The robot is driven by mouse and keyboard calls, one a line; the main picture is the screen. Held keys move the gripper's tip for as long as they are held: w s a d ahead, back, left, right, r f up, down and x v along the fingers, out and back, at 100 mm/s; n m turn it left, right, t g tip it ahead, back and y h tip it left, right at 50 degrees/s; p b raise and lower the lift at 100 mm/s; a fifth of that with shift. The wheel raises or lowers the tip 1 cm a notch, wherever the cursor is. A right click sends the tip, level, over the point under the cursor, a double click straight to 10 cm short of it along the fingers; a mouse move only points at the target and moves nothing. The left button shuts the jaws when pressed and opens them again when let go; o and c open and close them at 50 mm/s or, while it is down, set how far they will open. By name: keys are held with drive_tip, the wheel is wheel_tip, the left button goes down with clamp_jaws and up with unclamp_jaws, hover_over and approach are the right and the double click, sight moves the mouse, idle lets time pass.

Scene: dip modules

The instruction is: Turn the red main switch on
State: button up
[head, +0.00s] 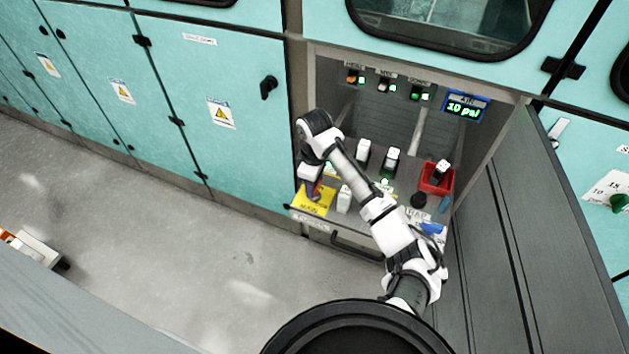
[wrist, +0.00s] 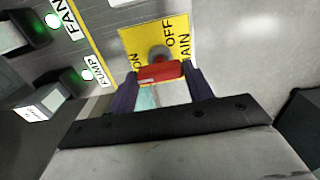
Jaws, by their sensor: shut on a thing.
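The red main switch (wrist: 160,72) shows in the wrist view as a red bar handle on a grey round hub, in front of a yellow plate (wrist: 181,30). The plate reads ON at the left and OFF at the upper right; the word MAIN is partly covered. My gripper (wrist: 160,79) is shut on the red handle, one dark finger at each end of the bar. Which mark the handle points to, I cannot tell. In the head view my gripper (head: 313,186) is over the yellow plate (head: 322,205) and mostly hides the switch.
Black-and-white switches with green lights, labelled FAN (wrist: 27,32) and PUMP (wrist: 62,82), stand left in the wrist view. In the head view, a red box (head: 435,188) and a blue display (head: 464,107) reading 10 psi are to the right. Open floor lies left.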

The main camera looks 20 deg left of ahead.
drive_tip(key=o, duration=1)
drive_tip(key=shift+r, duration=0.1)
wheel_tip(320, 180, up, 14)
drive_tip(key=shift+f+b, duration=0.15)
drive_tip(key=shift+b, duration=0.45)
